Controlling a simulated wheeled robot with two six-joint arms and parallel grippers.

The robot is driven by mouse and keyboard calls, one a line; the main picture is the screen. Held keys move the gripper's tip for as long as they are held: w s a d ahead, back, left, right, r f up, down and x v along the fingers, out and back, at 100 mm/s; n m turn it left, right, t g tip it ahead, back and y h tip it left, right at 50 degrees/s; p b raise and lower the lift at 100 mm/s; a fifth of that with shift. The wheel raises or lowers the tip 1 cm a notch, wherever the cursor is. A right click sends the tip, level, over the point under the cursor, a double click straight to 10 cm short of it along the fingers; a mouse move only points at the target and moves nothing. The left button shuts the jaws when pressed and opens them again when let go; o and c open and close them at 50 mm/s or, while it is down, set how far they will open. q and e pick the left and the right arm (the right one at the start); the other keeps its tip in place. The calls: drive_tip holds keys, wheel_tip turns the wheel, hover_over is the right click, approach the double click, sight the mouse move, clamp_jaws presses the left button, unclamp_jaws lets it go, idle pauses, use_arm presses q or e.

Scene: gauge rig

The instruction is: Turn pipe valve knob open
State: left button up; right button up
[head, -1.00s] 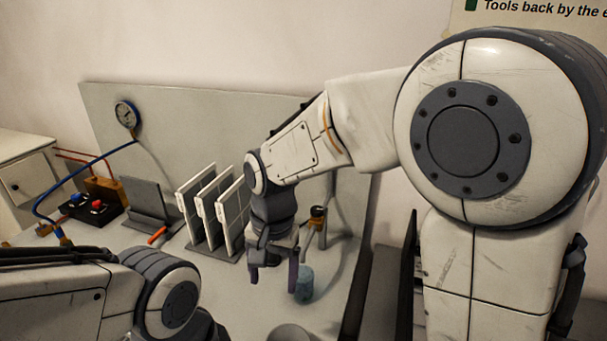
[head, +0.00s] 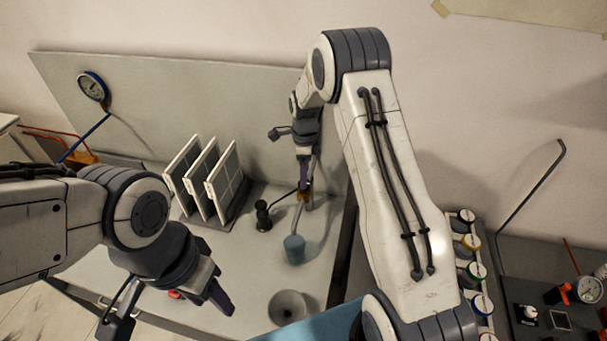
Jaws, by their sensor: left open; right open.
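A small brass fitting (head: 304,194) on a thin grey pipe stands near the back panel in the head view; it looks like the pipe valve. I cannot make out its knob or how far it is turned. My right gripper (head: 293,150) is open just above and behind the fitting as pictured; I cannot tell whether it touches it. My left gripper (head: 170,308) is open and empty, low over the front left of the table, well away from the fitting.
A grey bowl (head: 288,307) is at the front. White panels (head: 205,180) stand in a rack on the left. A gauge (head: 93,88) is on the back panel (head: 200,88).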

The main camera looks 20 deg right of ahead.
drive_tip(key=shift+a+f+p, duration=0.1)
drive_tip(key=shift+f+p, duration=0.35)
drive_tip(key=shift+f, duration=1.2)
drive_tip(key=shift+c, duration=0.4)
clamp_jaws()
